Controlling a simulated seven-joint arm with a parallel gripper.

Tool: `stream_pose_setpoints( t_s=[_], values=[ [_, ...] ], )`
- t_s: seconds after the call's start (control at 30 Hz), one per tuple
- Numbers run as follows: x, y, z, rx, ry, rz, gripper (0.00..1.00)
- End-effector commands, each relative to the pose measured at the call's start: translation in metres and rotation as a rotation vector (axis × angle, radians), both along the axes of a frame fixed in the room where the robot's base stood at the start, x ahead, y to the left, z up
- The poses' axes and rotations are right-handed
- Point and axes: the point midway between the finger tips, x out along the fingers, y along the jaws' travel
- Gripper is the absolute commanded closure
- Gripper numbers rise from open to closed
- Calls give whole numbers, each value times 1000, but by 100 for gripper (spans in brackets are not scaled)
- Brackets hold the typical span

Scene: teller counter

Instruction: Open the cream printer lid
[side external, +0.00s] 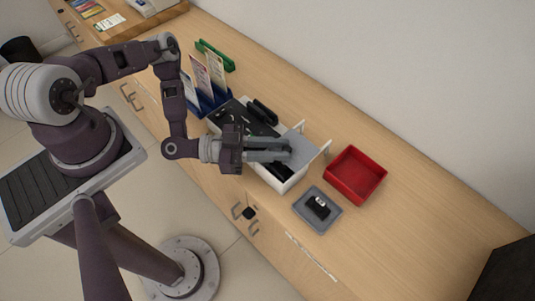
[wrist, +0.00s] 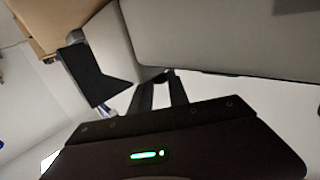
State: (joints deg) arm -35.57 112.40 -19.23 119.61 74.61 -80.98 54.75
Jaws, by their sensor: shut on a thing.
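The cream printer (side external: 288,184) stands on the wooden counter, a long white box with a dark top section on its left. Its lid (side external: 303,151) shows as a pale grey panel with thin white edges standing up at its right; how far it is raised is hard to tell. My gripper (side external: 286,150) reaches over the printer from the left and is shut on the lid. In the wrist view my gripper (wrist: 161,78) has its fingertips at the edge of a pale panel (wrist: 210,35); the exact contact is hidden in shadow.
A red tray (side external: 380,188) and a grey tray (side external: 302,211) holding a small black item (side external: 318,206) stand close at the printer's right. A blue holder (side external: 206,101) with leaflets and a green holder (side external: 216,55) stand behind left.

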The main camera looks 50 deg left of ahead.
Motion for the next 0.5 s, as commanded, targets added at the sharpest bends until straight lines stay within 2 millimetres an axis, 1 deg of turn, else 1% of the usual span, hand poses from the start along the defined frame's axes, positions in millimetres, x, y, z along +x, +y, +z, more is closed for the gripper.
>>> stream_pose_setpoints(
  t_s=[0.23, 0.27, 0.33, 0.37, 0.5],
  values=[
    [1, 0, 0, 0, 1, 2, 100],
    [1, 0, 0, 0, 1, 2, 77],
    [1, 0, 0, 0, 1, 2, 63],
    [1, 0, 0, 0, 1, 2, 58],
    [1, 0, 0, 0, 1, 1, 58]
  ],
)
